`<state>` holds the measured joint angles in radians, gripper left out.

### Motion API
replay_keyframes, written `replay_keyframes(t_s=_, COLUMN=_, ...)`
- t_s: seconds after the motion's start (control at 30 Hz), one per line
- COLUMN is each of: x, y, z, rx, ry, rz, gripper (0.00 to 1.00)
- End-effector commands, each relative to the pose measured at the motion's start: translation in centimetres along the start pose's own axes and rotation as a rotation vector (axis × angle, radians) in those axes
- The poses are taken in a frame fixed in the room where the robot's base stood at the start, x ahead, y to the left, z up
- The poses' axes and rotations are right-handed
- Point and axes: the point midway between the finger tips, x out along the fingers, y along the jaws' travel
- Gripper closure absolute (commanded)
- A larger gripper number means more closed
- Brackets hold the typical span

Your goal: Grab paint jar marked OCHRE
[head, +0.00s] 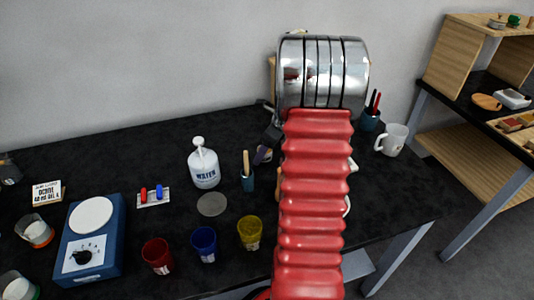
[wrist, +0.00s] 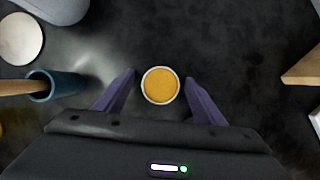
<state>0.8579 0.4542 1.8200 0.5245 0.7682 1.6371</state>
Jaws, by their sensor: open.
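In the wrist view a round jar seen from above, with an orange-yellow top and a pale rim (wrist: 160,85), stands on the black table. No label shows from this angle, so I cannot read a mark on it. My gripper (wrist: 161,82) is open, its two dark purple fingers on either side of the jar, with a gap at each side. In the head view my red arm hides the jar, and only a dark part of my gripper (head: 268,143) shows at the arm's left edge.
A teal cup with a wooden handle (wrist: 52,86) stands left of my gripper. A white WATER bottle (head: 204,166), a grey disc (head: 212,204) and red (head: 157,256), blue (head: 204,244) and yellow cups (head: 250,233) stand left of my arm. A white mug (head: 393,140) is at right.

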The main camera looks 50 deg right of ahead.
Motion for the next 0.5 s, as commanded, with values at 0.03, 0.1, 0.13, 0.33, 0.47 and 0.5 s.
replay_keyframes(t_s=0.03, x=-0.01, y=0.0, z=0.0, rx=0.0, ry=0.0, rz=0.0, gripper=0.36)
replay_keyframes(t_s=0.1, x=-0.02, y=-0.01, z=-0.01, rx=0.0, ry=0.0, rz=0.0, gripper=0.36)
replay_keyframes(t_s=0.13, x=-0.02, y=-0.01, z=-0.01, rx=0.0, ry=0.0, rz=0.0, gripper=0.36)
replay_keyframes(t_s=0.33, x=-0.03, y=-0.02, z=-0.02, rx=0.0, ry=0.0, rz=0.0, gripper=0.46)
replay_keyframes(t_s=0.47, x=-0.03, y=-0.02, z=-0.02, rx=0.0, ry=0.0, rz=0.0, gripper=0.55)
replay_keyframes(t_s=0.5, x=-0.04, y=-0.03, z=-0.02, rx=0.0, ry=0.0, rz=0.0, gripper=0.57)
